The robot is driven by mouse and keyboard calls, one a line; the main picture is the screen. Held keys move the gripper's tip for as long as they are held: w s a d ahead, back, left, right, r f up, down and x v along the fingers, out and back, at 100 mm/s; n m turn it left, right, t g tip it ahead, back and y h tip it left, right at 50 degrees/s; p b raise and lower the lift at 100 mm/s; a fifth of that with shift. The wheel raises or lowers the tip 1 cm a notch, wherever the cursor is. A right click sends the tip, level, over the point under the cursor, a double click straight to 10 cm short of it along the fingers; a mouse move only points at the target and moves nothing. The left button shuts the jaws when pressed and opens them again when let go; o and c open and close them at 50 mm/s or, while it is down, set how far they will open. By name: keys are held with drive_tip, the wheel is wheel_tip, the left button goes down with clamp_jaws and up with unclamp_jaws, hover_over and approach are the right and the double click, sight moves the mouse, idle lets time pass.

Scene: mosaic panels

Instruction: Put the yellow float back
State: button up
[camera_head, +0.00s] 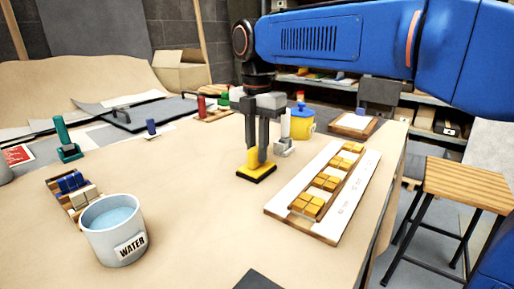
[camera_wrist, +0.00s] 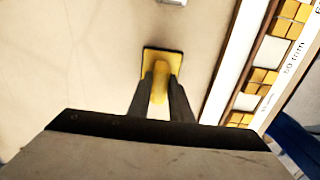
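The yellow float (camera_head: 256,171) has a yellow top and a dark base. It is at the middle of the table, left of the mosaic panel. My gripper (camera_head: 258,160) points straight down over it, with a finger on each side of its upright handle. The wrist view shows the yellow handle (camera_wrist: 160,84) between the two fingers, which look closed against it. The float is level and at or very near the table top; I cannot tell if there is a gap under it.
A mosaic panel (camera_head: 276,211) with yellow tiles lies to the right. A grey-white tool (camera_head: 284,145) and a yellow pot (camera_head: 301,125) stand behind. A water bucket (camera_head: 103,237), a tile tray (camera_head: 59,199) and a teal tool (camera_head: 68,153) are left. The front middle is mostly clear.

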sight(257, 147)
drive_tip(key=o, duration=0.4)
wheel_tip(257, 147, up, 12)
drive_tip(key=shift+r, duration=0.15)
idle(0.4)
drive_tip(key=shift+s, duration=0.1)
